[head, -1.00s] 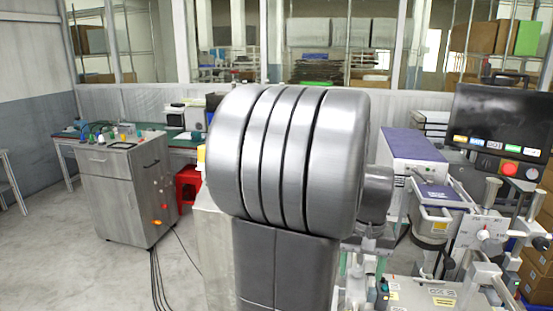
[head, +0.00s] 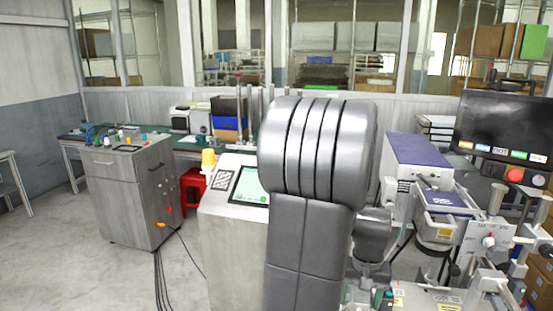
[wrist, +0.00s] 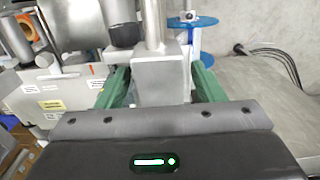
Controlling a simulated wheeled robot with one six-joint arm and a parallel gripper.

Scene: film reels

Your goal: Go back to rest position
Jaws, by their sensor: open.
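My gripper (wrist: 160,72) shows in the wrist view with its two green fingers spread wide, so it is open. A grey block with a metal post (wrist: 160,80) shows between the fingers; I see no finger closed on it, and its depth below them is hard to tell. A blue reel (wrist: 207,40) shows just beyond the right finger. An orange round part (wrist: 22,30) is at the upper left. In the head view my large grey arm fills the middle and hides much of what lies behind it.
A grey machine with a screen (head: 250,186) and yellow lamp stands left of my arm. A purple-topped box (head: 418,150), a monitor (head: 506,128) and machine fittings crowd the right. A grey cabinet (head: 135,195) stands left. Cables (head: 160,275) lie on open floor.

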